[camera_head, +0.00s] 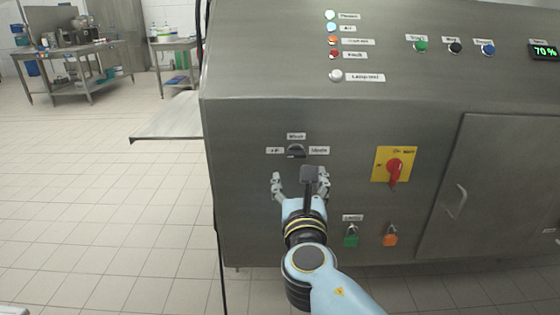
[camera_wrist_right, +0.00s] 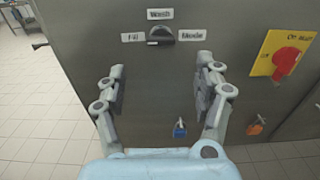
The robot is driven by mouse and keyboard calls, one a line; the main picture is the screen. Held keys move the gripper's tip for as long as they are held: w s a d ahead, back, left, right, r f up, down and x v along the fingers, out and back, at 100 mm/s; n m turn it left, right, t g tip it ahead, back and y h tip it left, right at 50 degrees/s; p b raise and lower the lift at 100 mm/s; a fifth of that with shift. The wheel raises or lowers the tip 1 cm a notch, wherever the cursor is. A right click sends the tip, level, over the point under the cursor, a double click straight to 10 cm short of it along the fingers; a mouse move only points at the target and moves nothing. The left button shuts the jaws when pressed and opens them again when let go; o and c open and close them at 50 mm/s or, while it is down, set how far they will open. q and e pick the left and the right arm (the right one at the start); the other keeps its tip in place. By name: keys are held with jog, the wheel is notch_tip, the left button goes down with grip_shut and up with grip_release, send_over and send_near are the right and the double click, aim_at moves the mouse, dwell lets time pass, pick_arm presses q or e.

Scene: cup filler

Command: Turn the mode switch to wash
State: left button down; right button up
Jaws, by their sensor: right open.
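The mode switch (camera_head: 296,151) is a small black knob on the grey machine front. Its labels read Wash (camera_head: 296,136) above, Fill (camera_head: 275,151) at left and Mode (camera_head: 319,150) at right. In the wrist view the knob (camera_wrist_right: 162,35) lies roughly level, with a pale mark at its left end towards the Fill label. My right gripper (camera_head: 299,178) is open and empty just below the knob. The wrist view shows its fingers (camera_wrist_right: 160,68) spread to either side and below the knob, not touching it. My left gripper is not in view.
A red rotary switch on a yellow plate (camera_head: 394,166) is right of the gripper. A steel shelf (camera_head: 168,122) juts out at left. Open tiled floor lies left.

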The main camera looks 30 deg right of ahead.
aim_at(297, 156)
jog(key=x, duration=1.1)
jog(key=shift+f, duration=0.1)
jog(key=c, duration=1.2)
